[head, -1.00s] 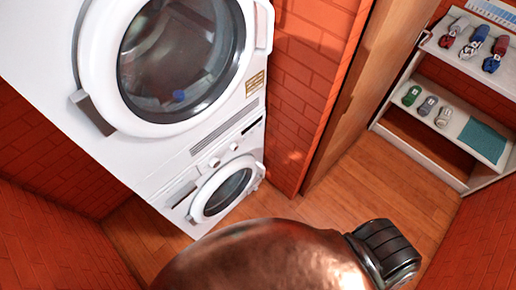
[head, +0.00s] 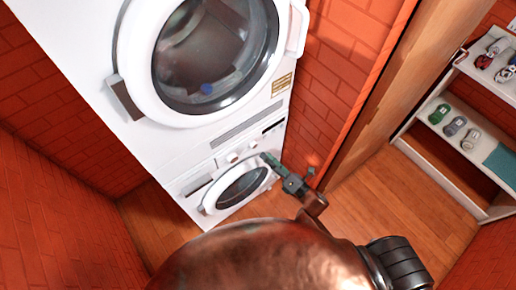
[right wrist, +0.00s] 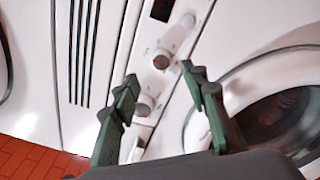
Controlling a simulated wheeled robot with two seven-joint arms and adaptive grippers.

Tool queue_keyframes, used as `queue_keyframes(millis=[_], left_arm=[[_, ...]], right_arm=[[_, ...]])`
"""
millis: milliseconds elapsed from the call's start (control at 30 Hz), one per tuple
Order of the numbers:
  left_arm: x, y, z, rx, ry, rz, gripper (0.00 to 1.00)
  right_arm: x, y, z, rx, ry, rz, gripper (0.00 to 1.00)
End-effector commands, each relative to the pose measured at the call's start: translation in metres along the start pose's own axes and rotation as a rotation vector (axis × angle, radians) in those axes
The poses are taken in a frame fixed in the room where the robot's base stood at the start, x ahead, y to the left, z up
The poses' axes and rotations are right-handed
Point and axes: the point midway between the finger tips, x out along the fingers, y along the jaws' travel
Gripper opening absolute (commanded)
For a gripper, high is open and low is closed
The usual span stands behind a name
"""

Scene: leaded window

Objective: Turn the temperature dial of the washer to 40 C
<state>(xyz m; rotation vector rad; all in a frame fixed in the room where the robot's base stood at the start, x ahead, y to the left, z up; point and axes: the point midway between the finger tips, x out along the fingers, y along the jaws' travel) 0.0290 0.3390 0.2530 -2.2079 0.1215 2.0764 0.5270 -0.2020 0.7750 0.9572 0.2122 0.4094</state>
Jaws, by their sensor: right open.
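The white washer (head: 183,188) is the lower of two stacked machines, with a round glass door. Its control panel carries two round knobs, one at left (head: 232,158) and one at right (head: 252,144) in the head view. In the right wrist view one knob (right wrist: 161,59) is farther up and the other (right wrist: 145,103) lower, both with faint marks around them. I cannot read the marks or tell which is the temperature dial. My right gripper (head: 267,158) is open in front of the panel; its green fingertips (right wrist: 160,76) appear on either side of the knobs, with no clear contact. My left gripper is out of view.
The upper machine (head: 130,45) has a large round door and a vent strip below it. A red brick wall (head: 335,70) and a wooden post (head: 375,90) stand right of the machines. A shelf unit (head: 440,175) holding small items is at far right. Wooden floor lies between.

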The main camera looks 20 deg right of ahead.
Motion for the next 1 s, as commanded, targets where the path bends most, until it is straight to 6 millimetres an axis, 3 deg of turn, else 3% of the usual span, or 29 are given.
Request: queue_keyframes(millis=[400,800,1000], left_arm=[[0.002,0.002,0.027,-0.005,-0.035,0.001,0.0],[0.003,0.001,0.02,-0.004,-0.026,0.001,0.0],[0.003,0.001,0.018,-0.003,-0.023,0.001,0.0]], right_arm=[[0.06,-0.002,-0.001,0.006,-0.001,-0.003,0.41],[0.069,-0.002,0.0,0.007,-0.001,-0.004,0.41],[0.069,-0.002,0.0,0.007,-0.001,-0.005,0.28]])
